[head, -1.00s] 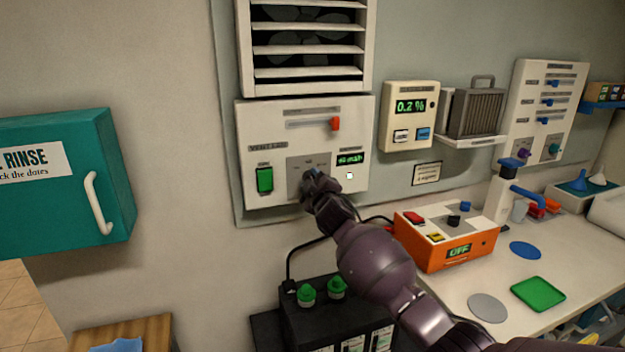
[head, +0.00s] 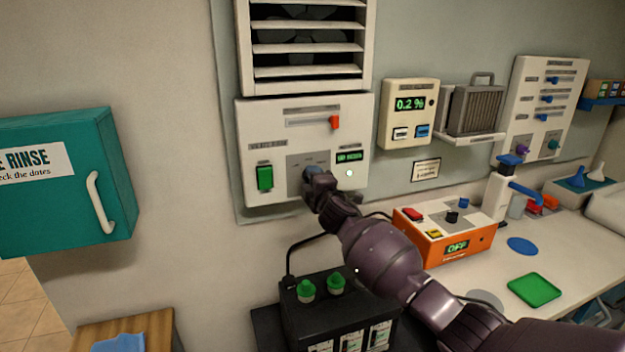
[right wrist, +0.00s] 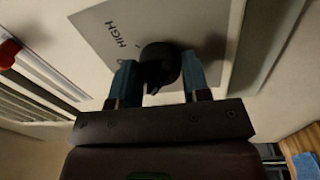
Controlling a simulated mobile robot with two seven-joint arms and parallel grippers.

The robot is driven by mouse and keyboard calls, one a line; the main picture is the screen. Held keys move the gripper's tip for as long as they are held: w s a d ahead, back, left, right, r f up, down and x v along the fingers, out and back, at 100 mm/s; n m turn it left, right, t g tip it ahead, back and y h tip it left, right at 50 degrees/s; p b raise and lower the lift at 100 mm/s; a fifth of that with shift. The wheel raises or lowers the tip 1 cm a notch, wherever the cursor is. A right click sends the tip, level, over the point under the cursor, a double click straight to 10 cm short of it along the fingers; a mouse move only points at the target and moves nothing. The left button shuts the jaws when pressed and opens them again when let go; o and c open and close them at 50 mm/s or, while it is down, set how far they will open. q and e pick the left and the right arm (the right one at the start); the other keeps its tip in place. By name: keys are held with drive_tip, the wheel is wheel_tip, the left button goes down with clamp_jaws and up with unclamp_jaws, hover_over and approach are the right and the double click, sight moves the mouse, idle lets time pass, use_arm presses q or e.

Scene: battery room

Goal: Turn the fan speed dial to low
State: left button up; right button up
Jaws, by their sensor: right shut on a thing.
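The fan control panel (head: 352,190) is a white box on the wall below a louvred fan vent (head: 309,50). Its speed dial is a dark round knob (right wrist: 159,64) on a grey plate (right wrist: 105,35); the word HIGH shows on the plate in the right wrist view. My right gripper (right wrist: 158,80) is shut on the dial, one blue-grey finger on either side. In the head view my right gripper (head: 314,180) covers most of the dial, and its pointer direction cannot be told. My left gripper is not in view.
A green rocker switch (head: 265,177), a red slider (head: 335,122) and a small green display (head: 349,156) share the panel. An orange charger (head: 450,245) and a black battery (head: 335,320) are below. A teal cabinet (head: 120,165) hangs at left.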

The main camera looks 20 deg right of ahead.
drive_tip(key=o, duration=0.9)
drive_tip(key=s, duration=1)
drive_tip(key=shift+s+d+f, duration=0.25)
drive_tip(key=shift+s+f, duration=0.15)
